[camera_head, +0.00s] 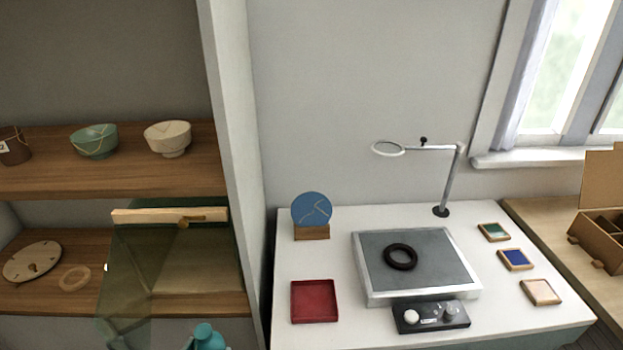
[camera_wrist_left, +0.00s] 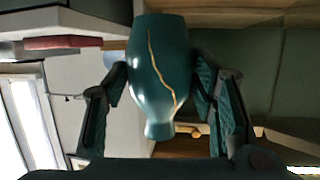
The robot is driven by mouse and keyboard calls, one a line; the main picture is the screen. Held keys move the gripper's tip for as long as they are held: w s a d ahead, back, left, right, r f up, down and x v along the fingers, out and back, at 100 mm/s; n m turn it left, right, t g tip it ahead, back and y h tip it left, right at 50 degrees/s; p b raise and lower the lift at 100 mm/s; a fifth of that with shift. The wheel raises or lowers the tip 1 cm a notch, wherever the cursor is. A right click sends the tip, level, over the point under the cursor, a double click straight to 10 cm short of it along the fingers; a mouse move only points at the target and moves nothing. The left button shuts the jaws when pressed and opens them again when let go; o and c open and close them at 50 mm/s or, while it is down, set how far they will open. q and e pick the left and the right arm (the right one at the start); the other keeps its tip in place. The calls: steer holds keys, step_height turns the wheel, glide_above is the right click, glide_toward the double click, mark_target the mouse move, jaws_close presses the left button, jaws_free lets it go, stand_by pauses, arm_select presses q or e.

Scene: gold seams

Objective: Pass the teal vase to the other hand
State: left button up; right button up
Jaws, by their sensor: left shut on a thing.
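The teal vase (camera_wrist_left: 160,65) is glossy, with a jagged gold seam down its side, and fills the middle of the left wrist view. My left gripper (camera_wrist_left: 157,75) is shut on it, one finger on each side of its body. The narrow neck points toward the bottom of that view. In the head view only the top of the teal vase (camera_head: 207,337) shows at the bottom edge, and its body is cut off. My right gripper is in neither view.
A shelf unit with bowls (camera_head: 94,141) and a tilted glass door (camera_head: 150,270) stands at left. The white worktable (camera_head: 340,215) bears a grey mat (camera_head: 440,255) with a black ring (camera_head: 400,256), a red tray (camera_head: 314,301), a blue disc (camera_head: 312,210) and a lens arm (camera_head: 450,180).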

arm_select(q)
steer(key=s+d+r+m+g+h, duration=0.3)
steer(key=d+r+m+g+h, duration=0.3)
steer(key=d+r+m+h, duration=0.55)
step_height(320, 180, up, 16)
steer(key=s+m+g+h, duration=0.1)
steer(key=m+g, duration=0.2)
steer(key=g, duration=0.2)
steer(key=shift+f+g, duration=0.2)
steer(key=shift+g, duration=0.1)
steer(key=shift+s+a, duration=0.1)
steer(key=shift+a, duration=0.1)
